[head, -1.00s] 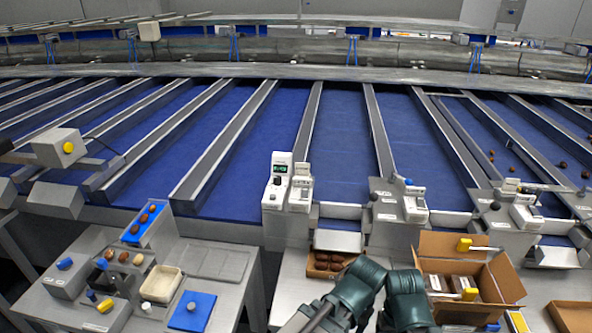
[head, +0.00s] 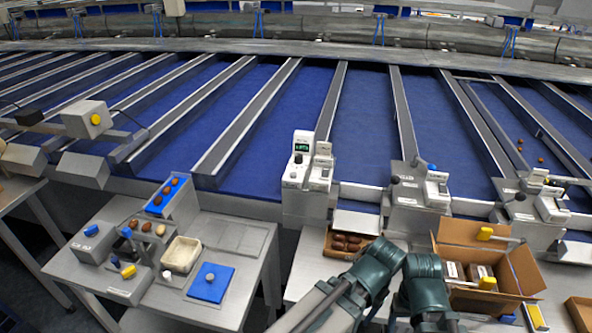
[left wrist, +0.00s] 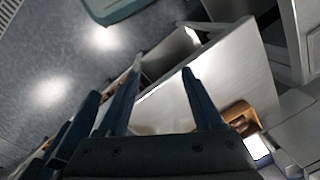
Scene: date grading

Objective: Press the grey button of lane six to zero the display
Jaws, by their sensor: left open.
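A white control unit with a lit green display (head: 301,148) stands at the lane ends in the middle of the head view. It has a dark knob and small controls on its front. Lane numbers are too small to read, so I cannot tell which unit is lane six, nor pick out its grey button. Similar units stand to the right, one (head: 436,188) with a blue top. My left gripper (left wrist: 162,68) is open and empty in the left wrist view, above a pale metal surface. In the head view only green arm links of mine show; my right gripper is not visible.
A brown box of dates (head: 347,243) and an open cardboard carton (head: 488,263) sit on the work table. Blue belts lie behind.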

